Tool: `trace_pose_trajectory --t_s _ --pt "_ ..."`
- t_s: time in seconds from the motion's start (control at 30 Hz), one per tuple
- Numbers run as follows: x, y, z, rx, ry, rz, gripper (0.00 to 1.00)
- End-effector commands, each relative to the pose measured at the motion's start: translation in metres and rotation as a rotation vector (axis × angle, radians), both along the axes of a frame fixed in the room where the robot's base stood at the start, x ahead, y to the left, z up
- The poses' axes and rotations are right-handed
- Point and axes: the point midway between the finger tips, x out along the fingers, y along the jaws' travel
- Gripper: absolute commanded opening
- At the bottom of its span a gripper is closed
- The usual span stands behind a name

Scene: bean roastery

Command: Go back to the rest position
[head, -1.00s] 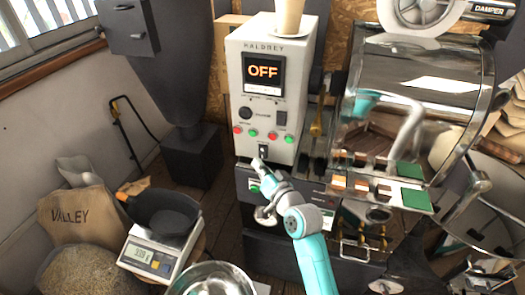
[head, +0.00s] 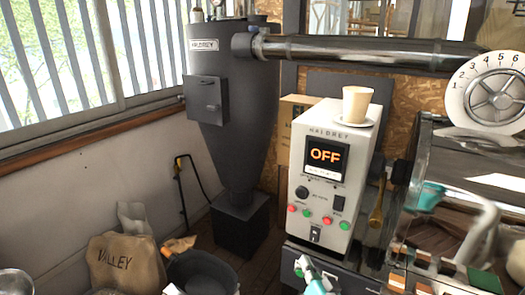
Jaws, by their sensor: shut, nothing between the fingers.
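The white Haldrey control box (head: 333,180) stands right of centre in the head view, its screen (head: 326,155) reading OFF. Its front has a black knob, red and green buttons and a small switch (head: 315,233) at the bottom. My gripper (head: 306,264) shows at the bottom edge, just below the box's front. It is shut and empty, apart from the switch. Most of my arm is cut off by the frame's lower edge.
A paper cup (head: 356,104) stands on a saucer on the box. The roaster drum and damper dial (head: 498,92) are at right. A dark cyclone hopper (head: 240,120) stands behind left. A VALLEY sack (head: 125,263) and black pan (head: 202,274) are at lower left.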

Motion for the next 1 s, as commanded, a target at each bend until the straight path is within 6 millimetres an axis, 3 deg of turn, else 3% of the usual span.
trace_pose_trajectory --t_s 0.2,0.5,0.8,1.0 --pt "-0.055 -0.007 -0.043 -0.048 0.027 -0.037 0.0" --pt "-0.139 -0.015 -0.086 -0.128 0.058 -0.081 0.0" --pt "-0.224 -0.023 -0.108 -0.215 0.084 -0.11 0.0" --pt "-0.279 -0.026 -0.113 -0.277 0.101 -0.121 0.0"
